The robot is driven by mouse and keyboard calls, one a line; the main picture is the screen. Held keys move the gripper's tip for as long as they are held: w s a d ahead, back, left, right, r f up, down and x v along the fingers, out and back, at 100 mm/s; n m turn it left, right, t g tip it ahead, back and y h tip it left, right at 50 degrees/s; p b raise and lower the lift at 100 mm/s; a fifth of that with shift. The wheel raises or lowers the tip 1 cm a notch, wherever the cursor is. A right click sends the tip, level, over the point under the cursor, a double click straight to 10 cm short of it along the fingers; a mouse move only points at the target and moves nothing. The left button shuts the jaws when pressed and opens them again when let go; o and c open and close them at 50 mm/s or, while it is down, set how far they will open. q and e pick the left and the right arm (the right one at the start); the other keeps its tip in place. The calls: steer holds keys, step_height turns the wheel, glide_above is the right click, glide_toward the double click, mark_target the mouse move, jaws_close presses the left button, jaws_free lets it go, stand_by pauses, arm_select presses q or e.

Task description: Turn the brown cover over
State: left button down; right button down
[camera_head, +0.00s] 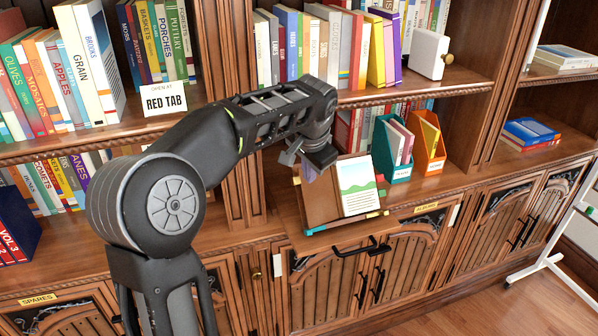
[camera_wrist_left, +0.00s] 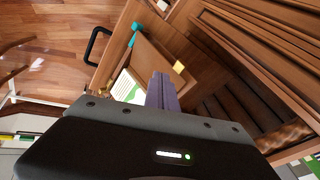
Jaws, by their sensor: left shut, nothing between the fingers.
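The brown cover (camera_head: 319,203) belongs to a book on the pulled-out wooden board, beside a white page (camera_head: 358,188) with a green hill picture. In the left wrist view the brown cover (camera_wrist_left: 152,66) lies beyond my fingers, with the page (camera_wrist_left: 128,96) at its lower left. My left gripper (camera_head: 311,166) is at the book's upper edge; its grey fingers (camera_wrist_left: 162,92) are together and empty. I cannot tell whether they touch the cover. My arm hides part of the book's back. My right gripper is out of view.
A sign (camera_head: 164,99) reads "OPEN AT RED TAB". Teal (camera_head: 393,150) and orange (camera_head: 428,143) holders stand right of the book. Shelves of books rise behind. Cupboard handles (camera_head: 375,272) stick out below the board.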

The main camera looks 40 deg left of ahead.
mark_target(299, 182)
arm_select(q)
steer(key=a+f, duration=0.1)
steer(key=a+f+p, duration=0.1)
steer(key=a, duration=0.1)
steer(key=shift+w+a, duration=0.15)
steer(key=a+f, duration=0.2)
steer(key=a, duration=0.1)
steer(key=a+f, duration=0.1)
steer(key=a, duration=0.1)
steer(key=shift+w+b, duration=0.3)
steer(key=shift+w, duration=0.05)
steer(key=shift+d, duration=0.2)
steer(key=shift+w+d+r, duration=0.1)
steer(key=shift+d+r, duration=0.3)
steer(key=shift+d, duration=0.15)
steer(key=shift+r, duration=0.1)
